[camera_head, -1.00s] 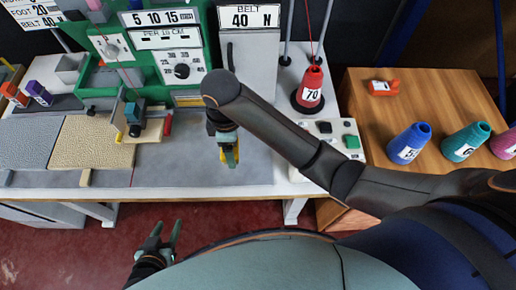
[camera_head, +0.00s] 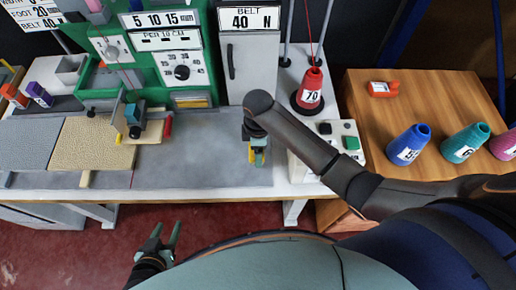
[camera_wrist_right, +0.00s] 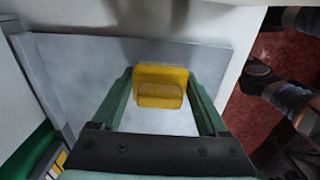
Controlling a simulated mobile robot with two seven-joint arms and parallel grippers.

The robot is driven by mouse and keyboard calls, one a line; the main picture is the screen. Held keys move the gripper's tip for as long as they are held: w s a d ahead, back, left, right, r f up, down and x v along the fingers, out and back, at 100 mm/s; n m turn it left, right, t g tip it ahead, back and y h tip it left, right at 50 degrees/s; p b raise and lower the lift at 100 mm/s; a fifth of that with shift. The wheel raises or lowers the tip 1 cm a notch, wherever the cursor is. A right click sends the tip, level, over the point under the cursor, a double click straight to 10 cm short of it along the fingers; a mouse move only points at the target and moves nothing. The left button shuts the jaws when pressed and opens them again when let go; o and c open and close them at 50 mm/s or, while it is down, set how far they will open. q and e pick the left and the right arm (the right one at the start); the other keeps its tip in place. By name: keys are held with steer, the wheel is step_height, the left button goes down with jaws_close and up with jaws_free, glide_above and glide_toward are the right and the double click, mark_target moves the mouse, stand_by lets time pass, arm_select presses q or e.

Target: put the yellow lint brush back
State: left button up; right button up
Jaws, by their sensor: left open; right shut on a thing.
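The yellow lint brush (camera_wrist_right: 160,86) is between the two green fingers of my right gripper (camera_wrist_right: 161,82), which is shut on it. In the head view the right gripper (camera_head: 257,157) hangs over the right part of the grey mat, and only a bit of the yellow brush (camera_head: 251,154) shows beside its fingers. The wrist view shows grey mat below the brush; I cannot tell the exact gap. My left gripper (camera_head: 168,240) is open and empty, low in front of the table, over the red floor.
The grey mat (camera_head: 205,165) is bare left of the right gripper. A white button box (camera_head: 325,133) and red cone (camera_head: 311,88) stand to its right. A grey cabinet (camera_head: 250,70) stands behind. Rug pieces (camera_head: 92,143) and a clamp device (camera_head: 135,116) lie left.

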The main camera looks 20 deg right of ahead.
steer(key=shift+f, duration=0.15)
steer(key=o, duration=1.2)
step_height(320, 180, up, 11)
steer(key=shift+w, duration=0.15)
steer(key=shift+r, duration=0.7)
